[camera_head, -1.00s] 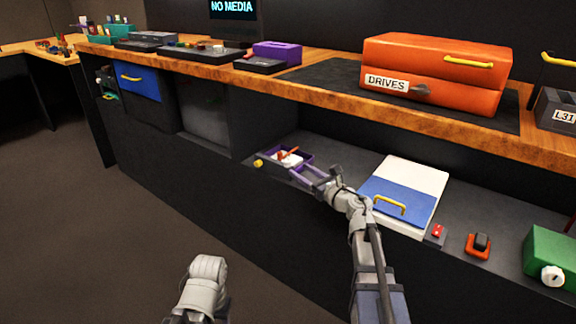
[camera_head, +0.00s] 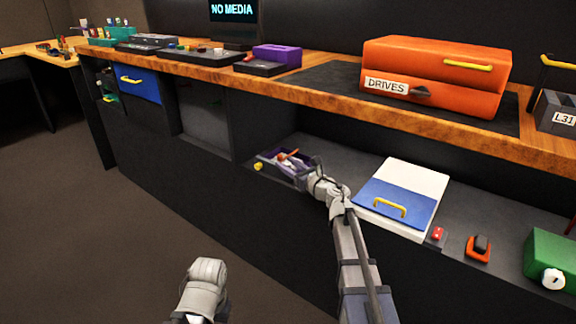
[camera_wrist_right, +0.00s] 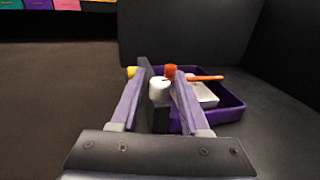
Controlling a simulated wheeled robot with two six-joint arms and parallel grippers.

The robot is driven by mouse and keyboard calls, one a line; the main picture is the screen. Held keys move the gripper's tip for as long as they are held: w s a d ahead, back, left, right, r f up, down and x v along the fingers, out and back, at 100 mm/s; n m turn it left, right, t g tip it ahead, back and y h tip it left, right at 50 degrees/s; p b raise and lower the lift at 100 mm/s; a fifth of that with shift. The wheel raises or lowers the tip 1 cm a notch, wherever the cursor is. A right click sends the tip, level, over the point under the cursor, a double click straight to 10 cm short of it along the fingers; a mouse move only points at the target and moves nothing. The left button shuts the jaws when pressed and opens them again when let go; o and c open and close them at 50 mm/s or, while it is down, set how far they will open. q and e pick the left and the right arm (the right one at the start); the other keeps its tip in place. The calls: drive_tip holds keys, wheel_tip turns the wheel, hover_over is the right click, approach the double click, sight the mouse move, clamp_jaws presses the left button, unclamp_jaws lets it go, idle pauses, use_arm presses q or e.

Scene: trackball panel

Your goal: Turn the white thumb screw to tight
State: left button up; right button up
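A white cylindrical piece (camera_wrist_right: 159,90), which looks like the thumb screw, shows between the fingers of my right gripper (camera_wrist_right: 161,72) in the right wrist view. The fingers are apart, and I cannot tell whether they touch it. In the head view my right gripper (camera_head: 297,171) reaches over the purple tray (camera_head: 265,158) on the lower shelf and hides part of it. Another white knob (camera_head: 553,279) sits on the front of the green box (camera_head: 549,252) at the far right. My left gripper is out of view; only a link of that arm shows.
An orange-handled tool (camera_wrist_right: 205,78) lies across the purple tray. A yellow knob (camera_head: 258,167) sits at the shelf edge beside the tray. A blue-and-white case (camera_head: 402,192) and a red switch (camera_head: 438,233) stand to the right. The wooden counter (camera_head: 330,97) overhangs the shelf.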

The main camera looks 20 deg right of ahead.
clamp_jaws()
